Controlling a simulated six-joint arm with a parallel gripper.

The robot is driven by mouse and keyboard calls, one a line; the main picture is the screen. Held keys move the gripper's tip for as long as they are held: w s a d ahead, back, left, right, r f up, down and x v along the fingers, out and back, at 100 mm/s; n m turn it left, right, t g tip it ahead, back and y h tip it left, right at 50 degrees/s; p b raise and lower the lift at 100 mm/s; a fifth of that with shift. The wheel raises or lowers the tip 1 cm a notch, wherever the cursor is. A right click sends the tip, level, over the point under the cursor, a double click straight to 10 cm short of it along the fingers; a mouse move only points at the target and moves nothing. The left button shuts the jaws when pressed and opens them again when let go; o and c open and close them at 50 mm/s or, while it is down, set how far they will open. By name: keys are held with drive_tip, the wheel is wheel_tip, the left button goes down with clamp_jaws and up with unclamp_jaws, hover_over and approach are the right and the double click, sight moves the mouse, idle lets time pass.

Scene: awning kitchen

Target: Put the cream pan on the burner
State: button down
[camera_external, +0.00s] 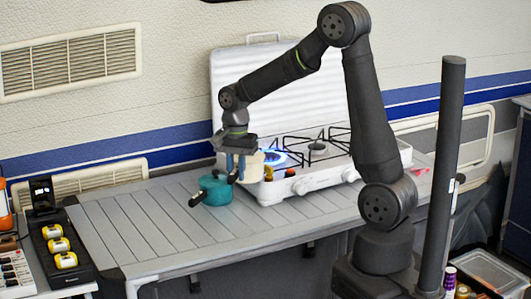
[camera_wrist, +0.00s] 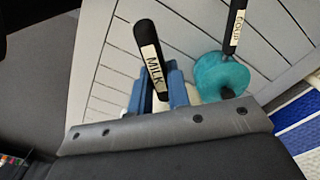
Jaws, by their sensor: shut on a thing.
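The cream pan (camera_external: 254,170) is at the left edge of the stove, partly hidden by my gripper (camera_external: 236,166). My gripper points down and its blue fingers are shut on the pan. In the wrist view the pan's black handle, labelled MILK (camera_wrist: 150,50), rises by the blue fingers; only a bit of the cream body (camera_wrist: 193,96) shows. A lit burner (camera_external: 276,158) with a blue flame and black grate is just right of the pan. I cannot tell the pan's exact height.
A teal pot (camera_external: 217,189) with black handles stands on the slatted table (camera_external: 160,225), close to the cream pan; it also shows in the wrist view (camera_wrist: 210,75). The white stove (camera_external: 320,178) has a raised lid (camera_external: 228,88) behind.

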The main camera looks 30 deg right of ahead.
drive_tip(key=w+d+r+n, duration=0.2)
drive_tip(key=d+r+n, duration=0.15)
drive_tip(key=d, duration=0.65)
drive_tip(key=w+d+r+n, duration=0.1)
drive_tip(key=d+r+n, duration=0.3)
drive_tip(key=d, duration=0.7)
drive_tip(key=w+d+r+n, duration=0.2)
drive_tip(key=d+r, duration=0.3)
drive_tip(key=d, duration=0.5)
drive_tip(key=w+a+f, duration=0.6)
drive_tip(key=a+f, duration=0.3)
drive_tip(key=f, duration=0.2)
drive_tip(key=shift+w+a+f, duration=0.2)
drive_tip(key=shift+w+a, duration=0.05)
drive_tip(key=shift+f+m, duration=0.1)
drive_tip(key=shift+m, duration=0.15)
drive_tip(key=c, duration=1.4)
unclamp_jaws()
drive_tip(key=shift+o, duration=0.2)
wheel_tip(320, 180, up, 12)
